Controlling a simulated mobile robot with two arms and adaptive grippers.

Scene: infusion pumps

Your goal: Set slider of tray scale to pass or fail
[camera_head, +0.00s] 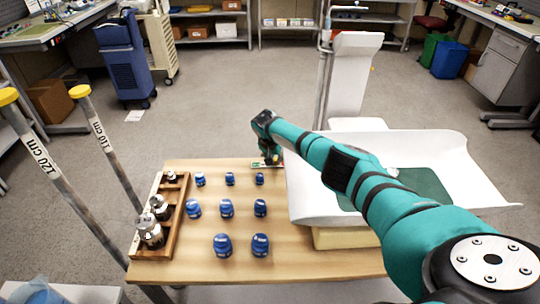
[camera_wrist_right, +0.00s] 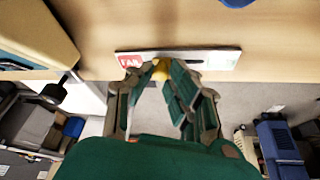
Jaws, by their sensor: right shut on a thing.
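The slider plate (camera_head: 258,165) lies at the far edge of the wooden table, left of the white tray scale (camera_head: 465,160). In the right wrist view the plate (camera_wrist_right: 205,57) has a red FAIL label (camera_wrist_right: 130,61) at its left end and a green edge at its right end. My right gripper (camera_head: 267,158) is over the plate; in the right wrist view (camera_wrist_right: 162,72) its fingers are shut on the yellow slider knob (camera_wrist_right: 161,67). The knob sits nearer the FAIL end than the green end. My left gripper is not in view.
Several blue weights (camera_head: 222,245) stand in rows on the table (camera_head: 300,262). A wooden rack (camera_head: 178,225) with metal weights is at its left edge. Two yellow-capped posts (camera_head: 104,140) rise at the left. My right arm passes over the scale tray.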

